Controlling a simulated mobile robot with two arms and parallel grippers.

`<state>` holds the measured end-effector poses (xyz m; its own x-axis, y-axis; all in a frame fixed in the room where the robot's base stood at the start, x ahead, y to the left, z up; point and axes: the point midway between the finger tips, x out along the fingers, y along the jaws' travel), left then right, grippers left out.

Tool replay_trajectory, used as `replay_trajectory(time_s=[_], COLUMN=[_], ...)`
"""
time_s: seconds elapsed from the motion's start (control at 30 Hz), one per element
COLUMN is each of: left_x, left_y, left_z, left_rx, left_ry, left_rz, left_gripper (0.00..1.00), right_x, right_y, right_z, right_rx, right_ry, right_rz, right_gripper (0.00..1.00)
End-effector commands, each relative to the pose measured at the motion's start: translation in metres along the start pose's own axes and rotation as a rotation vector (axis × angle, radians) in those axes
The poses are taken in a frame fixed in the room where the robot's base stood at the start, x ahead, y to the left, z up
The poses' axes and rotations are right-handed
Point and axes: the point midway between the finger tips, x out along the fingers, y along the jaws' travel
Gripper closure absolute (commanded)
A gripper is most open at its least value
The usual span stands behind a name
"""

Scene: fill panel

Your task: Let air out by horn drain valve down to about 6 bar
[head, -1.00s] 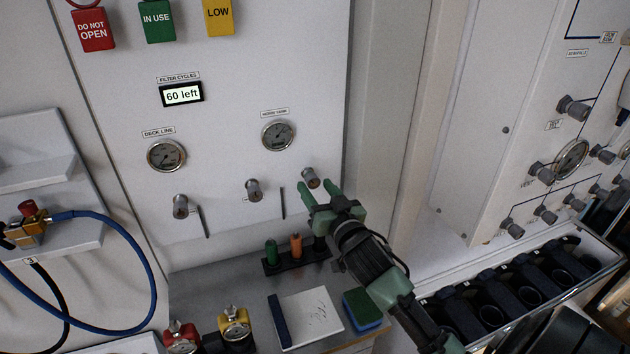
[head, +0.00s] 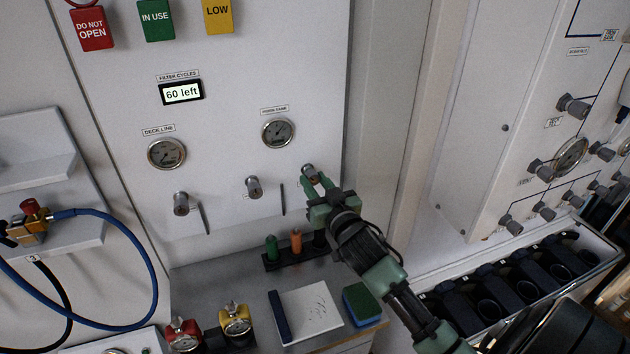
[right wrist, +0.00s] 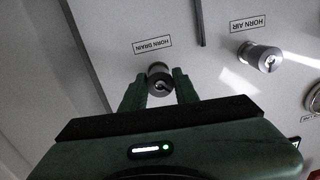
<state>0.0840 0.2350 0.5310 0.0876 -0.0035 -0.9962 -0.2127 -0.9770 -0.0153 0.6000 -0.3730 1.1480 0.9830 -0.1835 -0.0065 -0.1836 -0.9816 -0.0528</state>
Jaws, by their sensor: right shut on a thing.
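The horn drain valve is a small grey knob (head: 308,171) on the white panel, below and right of the horn tank gauge (head: 278,132). In the right wrist view the knob (right wrist: 159,79) sits between my fingers, under the label HORN DRAIN (right wrist: 153,44). My right gripper (head: 316,182) is shut on this knob. The gauge's needle is too small to read. The horn air knob (right wrist: 262,57) is beside it in the right wrist view, and also shows in the head view (head: 254,187). My left gripper is not in view.
The deck line gauge (head: 166,153) and another knob (head: 181,203) are on the panel's left. Below are a rack with green and orange markers (head: 284,257), a notepad (head: 306,312) and a sponge (head: 361,304). A blue hose (head: 120,225) hangs at left.

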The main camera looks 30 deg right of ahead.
Motion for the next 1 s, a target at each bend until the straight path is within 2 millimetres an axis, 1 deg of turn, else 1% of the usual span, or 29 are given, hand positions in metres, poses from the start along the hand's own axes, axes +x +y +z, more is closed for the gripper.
replay_trajectory(time_s=[0.2,0.23,0.27,0.3,0.57,0.67,0.77,1.0], left_x=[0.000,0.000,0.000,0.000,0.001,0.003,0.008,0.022], left_y=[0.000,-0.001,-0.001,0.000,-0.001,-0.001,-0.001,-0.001], left_z=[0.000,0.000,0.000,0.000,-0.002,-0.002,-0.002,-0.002], left_rx=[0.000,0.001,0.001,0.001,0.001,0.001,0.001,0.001], left_ry=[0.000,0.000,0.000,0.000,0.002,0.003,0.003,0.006], left_rz=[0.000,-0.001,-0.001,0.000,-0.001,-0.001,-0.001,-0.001], left_gripper=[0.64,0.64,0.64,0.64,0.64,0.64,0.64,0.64], right_x=[0.000,0.000,0.000,0.000,0.000,-0.004,-0.015,-0.056], right_y=[0.000,0.000,0.000,0.000,0.000,0.000,0.000,0.000], right_z=[0.000,0.000,0.000,0.000,0.000,0.001,0.003,0.004], right_rx=[0.000,0.000,0.000,0.000,0.001,0.001,0.001,0.001], right_ry=[0.001,0.001,0.001,0.001,0.001,0.001,-0.001,0.000], right_rz=[0.001,0.001,0.001,0.001,0.000,0.000,0.000,0.000], right_gripper=[1.00,0.62,0.54,0.49,0.49,0.49,0.49,0.49])
